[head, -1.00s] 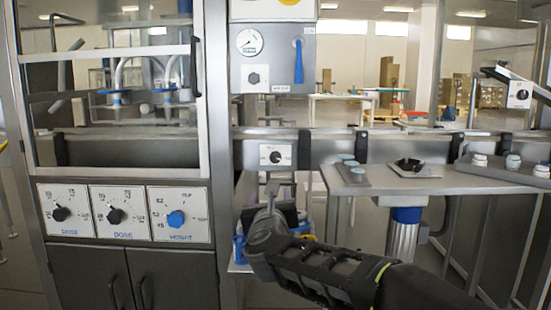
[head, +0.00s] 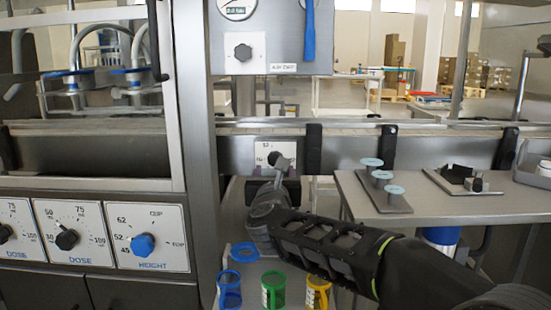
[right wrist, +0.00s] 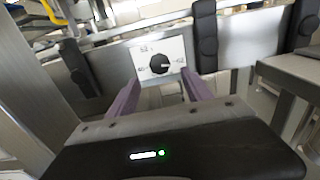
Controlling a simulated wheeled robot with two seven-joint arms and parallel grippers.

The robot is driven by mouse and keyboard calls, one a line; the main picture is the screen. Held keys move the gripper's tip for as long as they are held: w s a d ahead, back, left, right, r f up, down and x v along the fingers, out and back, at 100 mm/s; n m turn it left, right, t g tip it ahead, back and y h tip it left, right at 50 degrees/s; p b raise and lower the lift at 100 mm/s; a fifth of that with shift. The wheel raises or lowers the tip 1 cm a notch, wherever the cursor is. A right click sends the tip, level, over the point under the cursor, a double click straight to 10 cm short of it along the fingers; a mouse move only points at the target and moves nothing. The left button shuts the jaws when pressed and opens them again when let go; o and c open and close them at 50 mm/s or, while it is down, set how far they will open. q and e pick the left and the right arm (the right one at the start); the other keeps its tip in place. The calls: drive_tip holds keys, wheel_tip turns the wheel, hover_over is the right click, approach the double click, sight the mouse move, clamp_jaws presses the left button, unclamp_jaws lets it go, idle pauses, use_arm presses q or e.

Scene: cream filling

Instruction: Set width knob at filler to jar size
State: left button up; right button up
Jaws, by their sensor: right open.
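The width knob (head: 276,159) is a small black dial on a white plate on the conveyor's side rail. In the right wrist view the same knob (right wrist: 160,63) shows a white mark pointing to the right; the plate's numbers are too blurred to read surely. My right gripper (head: 282,166) is just in front of the plate in the head view and covers part of it. In the right wrist view my right gripper (right wrist: 163,82) is open, with one purple finger below left and one below right of the knob, and nothing between them. My left gripper is not in view.
A blue height knob (head: 143,245) and black dose knobs (head: 67,239) are on the filler panel at left. Blue (head: 229,291), green (head: 273,290) and yellow (head: 318,294) open holders stand below the arm. A grey side table (head: 440,205) at right holds a plate with pale blue discs.

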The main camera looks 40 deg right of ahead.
sight(275, 161)
drive_tip(key=shift+s+a, duration=0.1)
drive_tip(key=x, duration=0.8)
drive_tip(key=shift+s, duration=0.1)
clamp_jaws()
idle(0.7)
